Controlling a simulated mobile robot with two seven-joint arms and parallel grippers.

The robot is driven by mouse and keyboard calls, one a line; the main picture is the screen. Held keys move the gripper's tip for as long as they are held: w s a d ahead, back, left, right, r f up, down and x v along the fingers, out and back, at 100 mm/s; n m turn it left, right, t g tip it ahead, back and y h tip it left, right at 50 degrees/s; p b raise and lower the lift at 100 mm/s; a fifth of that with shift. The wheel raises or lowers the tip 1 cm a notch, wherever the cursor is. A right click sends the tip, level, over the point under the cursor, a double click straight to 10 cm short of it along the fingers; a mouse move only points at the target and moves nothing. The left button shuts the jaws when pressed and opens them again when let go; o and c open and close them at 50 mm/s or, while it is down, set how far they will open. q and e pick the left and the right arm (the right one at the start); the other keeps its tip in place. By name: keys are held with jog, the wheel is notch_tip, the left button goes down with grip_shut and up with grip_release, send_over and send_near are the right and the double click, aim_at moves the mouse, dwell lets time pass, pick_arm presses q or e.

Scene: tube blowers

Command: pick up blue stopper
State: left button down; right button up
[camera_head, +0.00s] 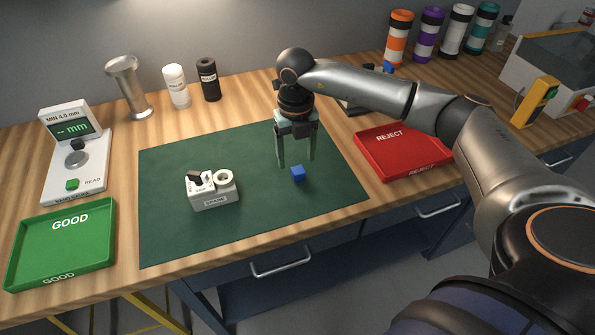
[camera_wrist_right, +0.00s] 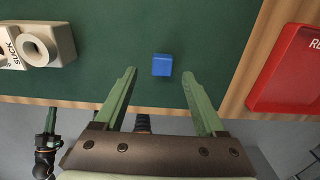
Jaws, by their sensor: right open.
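The blue stopper (camera_head: 298,173) is a small blue block lying on the green mat (camera_head: 255,215), right of the mat's middle. In the right wrist view the blue stopper (camera_wrist_right: 162,65) lies just beyond the fingertips, between their lines. My right gripper (camera_head: 296,165) is open and empty, pointing down above the mat close to the stopper; its two green fingers also show in the right wrist view (camera_wrist_right: 163,85). I cannot tell its exact height over the mat.
A white block holder (camera_head: 215,200) with a ring stands left of the stopper. A red REJECT tray (camera_head: 400,165) is to the right, a green GOOD tray (camera_head: 62,250) far left beside a white gauge (camera_head: 78,165). The mat around the stopper is clear.

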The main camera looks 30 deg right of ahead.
aim_at(298, 170)
jog(key=shift+s+d+f+p, duration=0.1)
jog(key=shift+f+p, duration=0.2)
jog(key=shift+f, duration=1.15)
jog(key=shift+d+f+p, duration=0.1)
jog(key=shift+f+p, duration=0.2)
jog(key=shift+f, duration=1.1)
grip_shut()
